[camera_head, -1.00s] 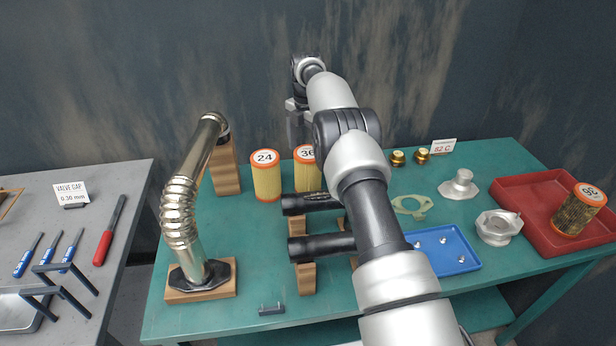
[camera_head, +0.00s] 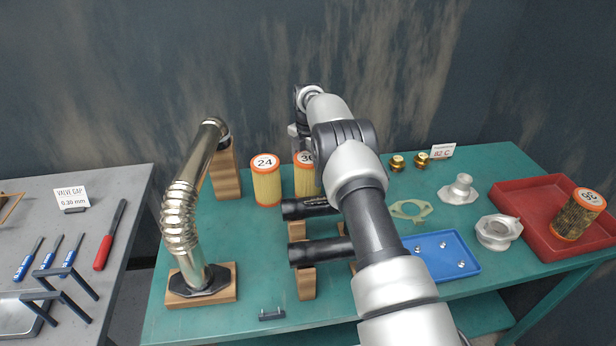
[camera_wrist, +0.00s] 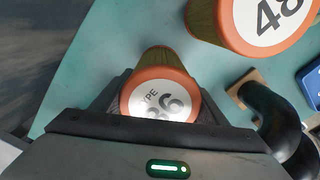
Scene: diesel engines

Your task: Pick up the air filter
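A yellow pleated air filter with orange end rings, marked 36 (camera_head: 306,178), stands on the green table, partly hidden by my arm. In the wrist view its top with "TYPE 36" (camera_wrist: 160,95) lies between the two dark fingers of my gripper (camera_wrist: 165,90). The fingers look open, one on each side of the filter; contact cannot be seen. In the head view my gripper (camera_head: 299,132) is just above this filter, mostly hidden by the arm. A like filter marked 24 (camera_head: 266,182) stands to its left. A darkened, dirty filter (camera_head: 577,215) leans in the red tray (camera_head: 533,192).
Another filter marked 48 (camera_wrist: 255,22) stands close by in the wrist view. A tall metal bellows pipe (camera_head: 182,215) stands at left. Black pipes (camera_head: 322,250) on wooden blocks lie in front. A blue tray (camera_head: 462,268) is to the right.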

